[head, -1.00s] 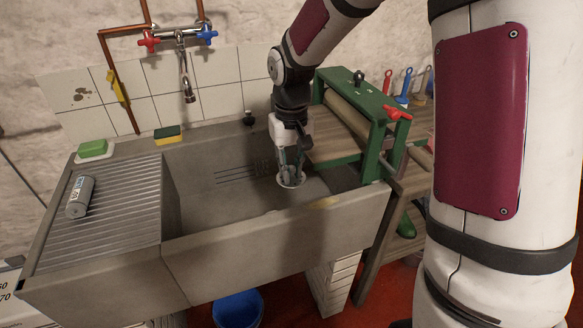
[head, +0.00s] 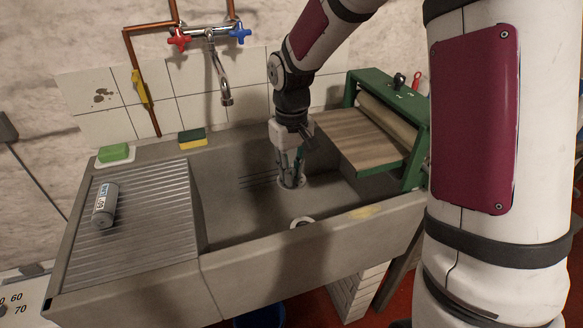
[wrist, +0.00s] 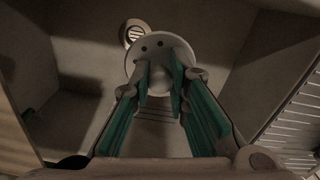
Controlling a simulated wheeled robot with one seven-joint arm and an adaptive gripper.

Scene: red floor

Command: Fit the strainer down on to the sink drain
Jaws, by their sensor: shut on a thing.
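My gripper (head: 289,180) is shut on the strainer (head: 292,185), a pale round disc, and holds it inside the sink basin (head: 235,215). In the wrist view, the strainer (wrist: 160,44) shows as a white disc with small dark holes, and my green-lined fingers (wrist: 160,78) close on its middle. The sink drain (head: 302,222) is a pale ring in the basin floor, nearer the front wall than the strainer. In the wrist view the drain (wrist: 135,33) shows beyond the strainer's upper left edge, its lower part covered. The strainer is apart from the drain's centre.
A green-framed roller press (head: 385,130) stands against the basin's right side, its board close to my gripper. The tap (head: 224,92) hangs behind. A ribbed drainboard (head: 135,225) at left holds a grey can (head: 105,205). A sponge (head: 192,138) and green soap (head: 114,153) sit on the back ledge.

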